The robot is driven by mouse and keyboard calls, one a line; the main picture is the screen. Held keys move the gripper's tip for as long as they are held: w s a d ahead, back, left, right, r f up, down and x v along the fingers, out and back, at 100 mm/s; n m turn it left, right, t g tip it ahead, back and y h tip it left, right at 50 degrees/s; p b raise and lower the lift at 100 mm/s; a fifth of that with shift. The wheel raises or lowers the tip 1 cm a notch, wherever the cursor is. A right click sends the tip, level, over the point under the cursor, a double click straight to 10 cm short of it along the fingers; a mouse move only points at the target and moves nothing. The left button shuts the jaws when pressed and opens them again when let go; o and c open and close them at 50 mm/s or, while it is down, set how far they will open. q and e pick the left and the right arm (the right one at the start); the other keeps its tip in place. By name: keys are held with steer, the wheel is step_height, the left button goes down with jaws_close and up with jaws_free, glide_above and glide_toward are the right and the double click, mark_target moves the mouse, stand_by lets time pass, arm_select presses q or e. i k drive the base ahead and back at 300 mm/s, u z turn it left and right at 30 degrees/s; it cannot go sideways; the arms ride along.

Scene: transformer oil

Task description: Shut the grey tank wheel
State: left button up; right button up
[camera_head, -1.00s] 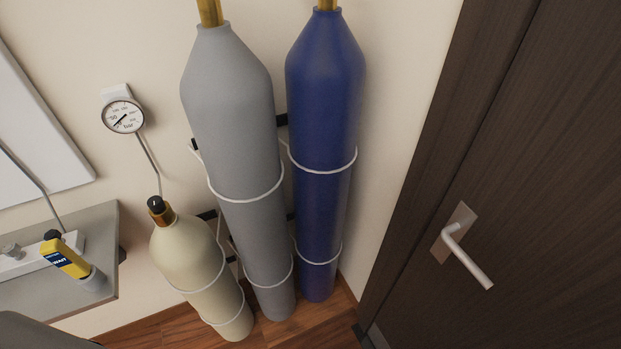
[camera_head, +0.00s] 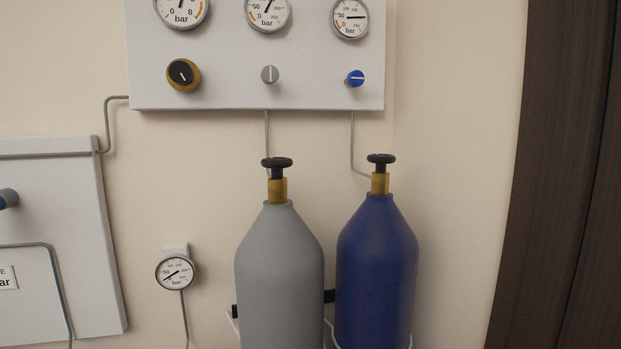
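The grey tank (camera_head: 279,280) stands upright against the wall, its lower part cut off by the bottom of the picture. Its black wheel (camera_head: 277,162) sits on top of a brass valve neck (camera_head: 277,190). A thin pipe runs up from behind the wheel to the panel. Neither of my grippers is in the head view. Whether the wheel is open or shut cannot be told from its look.
A blue tank (camera_head: 376,270) with its own black wheel (camera_head: 380,159) stands close on the right. A white panel (camera_head: 225,93) with gauges and knobs hangs above. A small gauge (camera_head: 175,273) is on the left wall. A dark door frame (camera_head: 550,180) is at right.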

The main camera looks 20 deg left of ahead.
mark_target(277, 165)
steer(key=z, duration=0.55)
steer(key=k, duration=1.3)
steer(key=u, duration=0.2)
steer(key=i, duration=0.8)
steer(key=u, duration=0.55)
